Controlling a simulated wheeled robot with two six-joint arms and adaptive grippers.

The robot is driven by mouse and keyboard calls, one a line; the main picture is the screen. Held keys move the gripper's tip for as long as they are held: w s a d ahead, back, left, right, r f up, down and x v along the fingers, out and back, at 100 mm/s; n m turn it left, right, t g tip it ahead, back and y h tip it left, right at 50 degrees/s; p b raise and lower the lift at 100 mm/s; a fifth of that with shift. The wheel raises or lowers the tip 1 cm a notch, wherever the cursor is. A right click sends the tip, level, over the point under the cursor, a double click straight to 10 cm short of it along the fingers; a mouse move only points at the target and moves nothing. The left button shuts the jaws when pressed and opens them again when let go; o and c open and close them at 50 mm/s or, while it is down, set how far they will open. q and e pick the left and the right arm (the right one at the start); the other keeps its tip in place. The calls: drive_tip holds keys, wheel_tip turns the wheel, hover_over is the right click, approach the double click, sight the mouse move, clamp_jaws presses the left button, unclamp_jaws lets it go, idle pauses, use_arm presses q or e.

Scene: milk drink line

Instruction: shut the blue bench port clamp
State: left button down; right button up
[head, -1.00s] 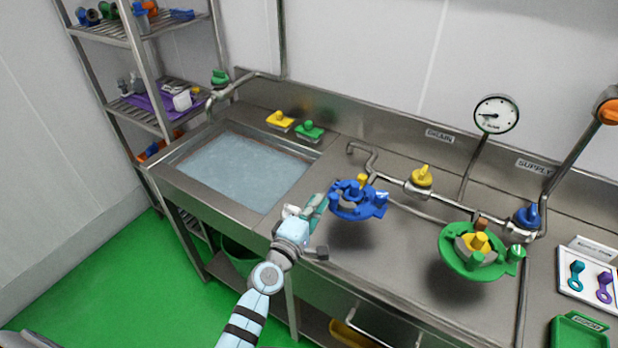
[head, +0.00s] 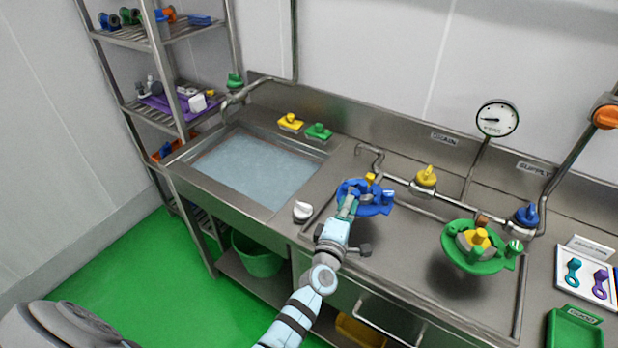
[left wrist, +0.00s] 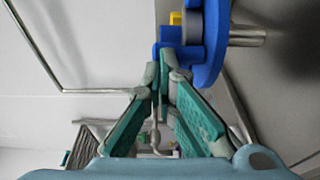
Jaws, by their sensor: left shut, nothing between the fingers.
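The blue port clamp (head: 375,210) is a round blue ring on the steel bench, around a port with a yellow top (head: 370,178). A blue lug sticks out on its right. My left gripper (head: 350,198) is shut and empty at the clamp's left front side and hides part of it. In the left wrist view, the clamp (left wrist: 212,50) is at the top right. The closed fingertips (left wrist: 163,72) are at its blue lug, touching or very close; I cannot tell which. Whether the clamp is fully closed is unclear. My right gripper is not in view.
A green clamp (head: 468,262) with a yellow top stands to the right. Behind are a pipe with a yellow valve (head: 426,177), a blue valve (head: 525,216) and a gauge (head: 497,118). A white knob (head: 303,211) is left of my gripper, beside the water-filled sink (head: 250,168).

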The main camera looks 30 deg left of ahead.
use_arm(q)
drive_tip(key=shift+w+d, duration=0.1)
drive_tip(key=shift+d, duration=0.1)
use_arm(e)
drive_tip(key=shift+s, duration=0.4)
use_arm(q)
drive_tip(key=shift+d, duration=0.1)
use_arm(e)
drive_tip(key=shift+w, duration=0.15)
